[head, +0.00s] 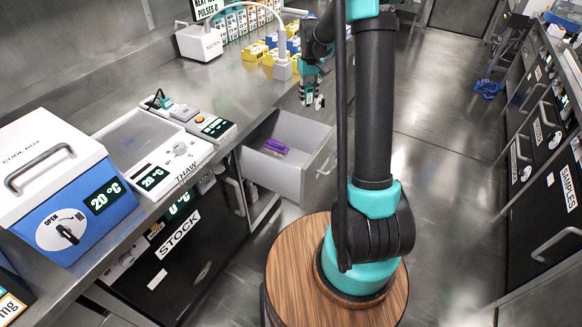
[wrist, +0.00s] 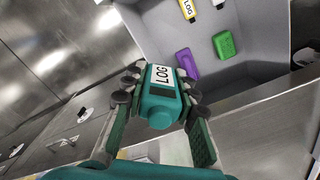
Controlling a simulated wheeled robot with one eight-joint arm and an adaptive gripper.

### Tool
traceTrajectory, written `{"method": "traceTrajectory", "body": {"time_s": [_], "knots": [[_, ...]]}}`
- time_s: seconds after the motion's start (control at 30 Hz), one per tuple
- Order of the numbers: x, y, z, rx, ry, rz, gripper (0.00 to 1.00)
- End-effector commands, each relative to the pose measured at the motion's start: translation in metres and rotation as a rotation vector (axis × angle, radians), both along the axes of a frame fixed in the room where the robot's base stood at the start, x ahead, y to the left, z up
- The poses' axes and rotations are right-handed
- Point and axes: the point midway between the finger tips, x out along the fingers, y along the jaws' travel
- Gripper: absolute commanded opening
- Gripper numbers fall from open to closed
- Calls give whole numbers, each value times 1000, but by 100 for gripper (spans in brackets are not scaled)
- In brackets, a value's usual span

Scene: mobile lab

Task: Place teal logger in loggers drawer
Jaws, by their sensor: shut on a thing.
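My gripper (wrist: 158,97) is shut on the teal logger (wrist: 159,112), which has a white LOG label, in the wrist view. In the head view my gripper (head: 312,98) hangs above the back right of the open grey drawer (head: 285,180). The drawer's inside (wrist: 245,75) shows beyond the held logger in the wrist view. In it lie a purple logger (wrist: 187,64), a green one (wrist: 223,44) and a yellow one (wrist: 187,9) with a LOG label. The purple logger also shows in the head view (head: 275,147). Any label on the drawer front is not readable.
On the counter stand a blue and white cool box (head: 62,185), a THAW plate device (head: 150,150) and yellow and blue blocks (head: 268,52). The STOCK unit (head: 170,245) is below the counter. Open floor (head: 440,150) lies right of my arm, before the SAMPLES cabinets (head: 555,190).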

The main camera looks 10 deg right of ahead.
Motion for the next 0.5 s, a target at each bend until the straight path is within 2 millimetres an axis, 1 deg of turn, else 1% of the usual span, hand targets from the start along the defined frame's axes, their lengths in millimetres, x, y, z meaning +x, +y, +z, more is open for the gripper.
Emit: {"method": "traceTrajectory", "body": {"time_s": [0.03, 0.3, 0.4, 0.5], "knots": [[0, 3, -8, 0, 0, 63, 0], [-3, 19, -54, 0, 0, 475, 0], [-5, 23, -65, 0, 0, 587, 0], [-6, 25, -72, 0, 0, 658, 0]]}}
